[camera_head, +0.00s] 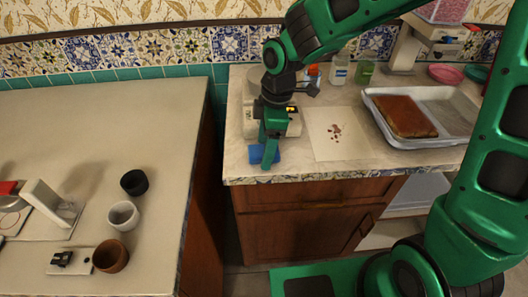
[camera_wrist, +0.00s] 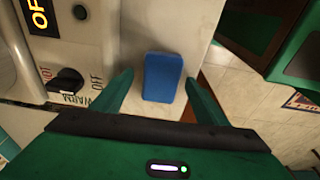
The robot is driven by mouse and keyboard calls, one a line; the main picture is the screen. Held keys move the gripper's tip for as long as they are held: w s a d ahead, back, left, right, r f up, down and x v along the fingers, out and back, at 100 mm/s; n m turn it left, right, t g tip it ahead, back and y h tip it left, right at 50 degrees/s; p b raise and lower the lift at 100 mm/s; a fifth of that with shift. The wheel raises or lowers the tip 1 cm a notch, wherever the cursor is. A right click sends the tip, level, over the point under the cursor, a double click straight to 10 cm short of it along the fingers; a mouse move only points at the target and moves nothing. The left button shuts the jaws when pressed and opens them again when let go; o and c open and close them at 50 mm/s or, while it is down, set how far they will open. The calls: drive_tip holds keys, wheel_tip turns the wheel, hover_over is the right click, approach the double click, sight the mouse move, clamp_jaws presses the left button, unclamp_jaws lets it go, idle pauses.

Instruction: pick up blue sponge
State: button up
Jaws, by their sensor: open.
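The blue sponge (camera_head: 257,154) lies on the right-hand counter near its front left corner. In the wrist view the blue sponge (camera_wrist: 162,77) is a rounded rectangle lying between and just beyond my two fingers. My gripper (camera_head: 270,150) points down at the sponge in the head view, with a finger partly in front of it. In the wrist view my gripper (camera_wrist: 158,92) is open, with one green finger on each side of the sponge and gaps between. I cannot tell the exact height of the fingertips above the counter.
A machine with an OFF/WARM knob (camera_wrist: 66,84) stands close beside my gripper. A paper sheet (camera_head: 325,149) with brown bits and a tray (camera_head: 458,138) holding a brown slab (camera_head: 404,115) lie to the right. Three cups, including a white one (camera_head: 123,216), stand on the left counter.

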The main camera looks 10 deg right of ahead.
drive_tip(key=shift+f, duration=0.3)
idle(0.5)
drive_tip(key=c, duration=1.1)
